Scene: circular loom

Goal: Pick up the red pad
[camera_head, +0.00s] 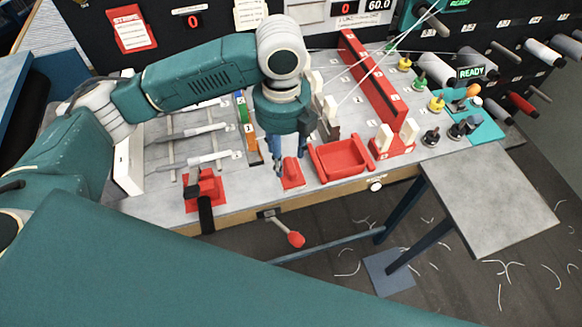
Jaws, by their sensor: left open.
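The red pad (292,176) is a small red block standing near the front edge of the grey bench top. My left gripper (286,163) points down right over it, and its fingers reach to the pad's upper part. The left gripper is open. I cannot tell whether the fingers touch the pad, as the gripper hides part of it. My right gripper is not in view.
An open red tray (341,174) stands just right of the pad. A red clamp-like fixture with a black strap (206,200) is to the left. A long red rail (372,78) stands behind. A red-knobbed crank (294,239) hangs below the bench front.

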